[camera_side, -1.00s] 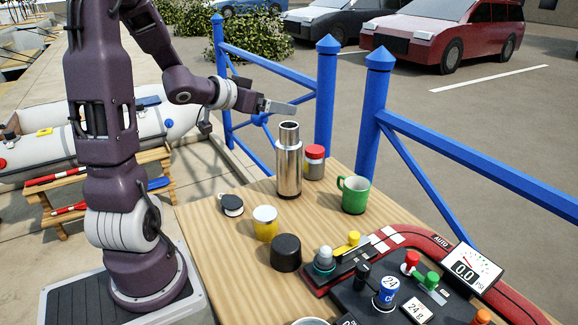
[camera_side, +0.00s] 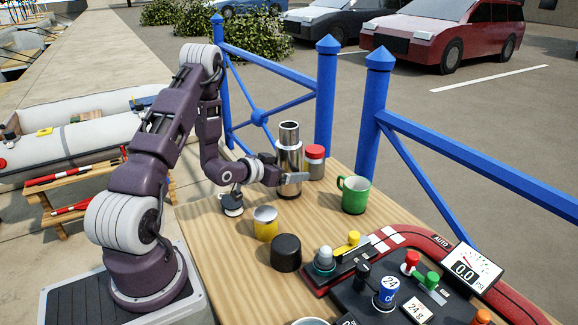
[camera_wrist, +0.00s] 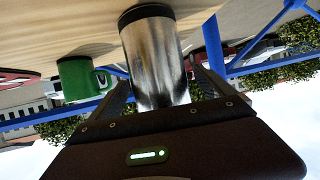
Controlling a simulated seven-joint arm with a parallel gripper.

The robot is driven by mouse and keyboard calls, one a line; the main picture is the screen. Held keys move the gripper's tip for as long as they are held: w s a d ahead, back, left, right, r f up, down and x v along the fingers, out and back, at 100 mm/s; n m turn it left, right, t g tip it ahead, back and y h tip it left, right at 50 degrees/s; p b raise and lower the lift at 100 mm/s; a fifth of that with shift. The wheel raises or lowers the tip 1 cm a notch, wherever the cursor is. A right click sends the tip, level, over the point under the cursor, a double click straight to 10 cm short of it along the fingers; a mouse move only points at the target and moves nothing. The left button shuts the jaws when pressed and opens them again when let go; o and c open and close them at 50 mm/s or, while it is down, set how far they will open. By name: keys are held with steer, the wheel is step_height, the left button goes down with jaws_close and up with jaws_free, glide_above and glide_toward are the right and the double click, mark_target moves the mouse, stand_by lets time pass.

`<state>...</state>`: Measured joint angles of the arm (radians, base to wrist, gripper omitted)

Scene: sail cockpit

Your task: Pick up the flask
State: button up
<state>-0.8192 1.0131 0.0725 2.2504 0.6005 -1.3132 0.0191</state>
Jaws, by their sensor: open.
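The flask (camera_side: 289,150) is a tall, shiny steel cylinder standing upright on the wooden table near its far edge. In the wrist view, which is upside down, the flask (camera_wrist: 152,55) stands between the two dark fingers of my gripper (camera_wrist: 162,85), one on each side. My gripper (camera_side: 297,179) is open and level at the flask's lower half, and a near finger crosses in front of it in the side view. Whether either finger touches the flask I cannot tell.
A red-lidded jar (camera_side: 315,161) stands close behind the flask, and a green mug (camera_side: 354,194) to its right. A yellow cup (camera_side: 265,223), a black cylinder (camera_side: 286,252) and a small round black-and-white item (camera_side: 232,205) are nearer. Blue railing posts (camera_side: 326,95) rise behind.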

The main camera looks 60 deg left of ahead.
steer(key=shift+w+f, duration=0.1)
steer(key=shift+w, duration=0.2)
steer(key=c, duration=2)
